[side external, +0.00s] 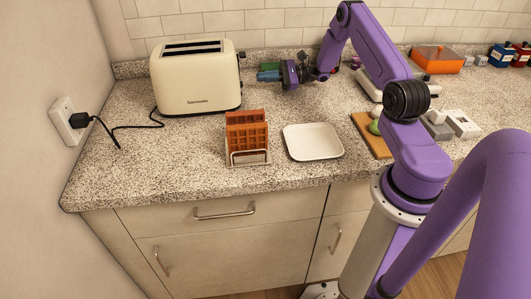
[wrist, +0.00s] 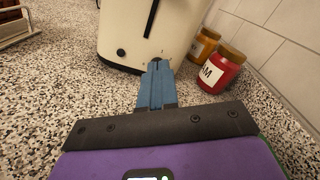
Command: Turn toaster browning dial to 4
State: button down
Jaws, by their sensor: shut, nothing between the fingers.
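The cream toaster (side external: 195,80) stands at the back left of the counter, its control end facing right towards my gripper. In the wrist view the toaster (wrist: 180,28) shows a dark vertical lever slot and a small round black knob (wrist: 121,52) low on the left. My gripper (wrist: 157,66) is shut and empty, its blue fingertips close in front of the toaster's lower end face. Small dark marks show around the tips; whatever is directly behind them is hidden, and contact cannot be told. In the side view my gripper (side external: 262,74) is right of the toaster; the dial's setting is not readable.
Jars, one red (wrist: 220,70) and one amber (wrist: 204,44), stand right of the toaster near the tiled wall. A rack of waffles (side external: 247,135) and a white plate (side external: 313,142) are in front. A black cord (side external: 135,127) runs to the wall outlet.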

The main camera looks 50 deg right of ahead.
jog(key=shift+x, duration=2.85)
jog(key=shift+s+a+f, duration=0.15)
jog(key=shift+f, duration=0.05)
jog(key=shift+s+a+f, duration=0.15)
jog(key=shift+r, duration=0.2)
jog(key=shift+s+a+r, duration=0.1)
jog(key=shift+r, duration=0.1)
jog(key=shift+v, duration=3.05)
jog(key=shift+r, duration=0.15)
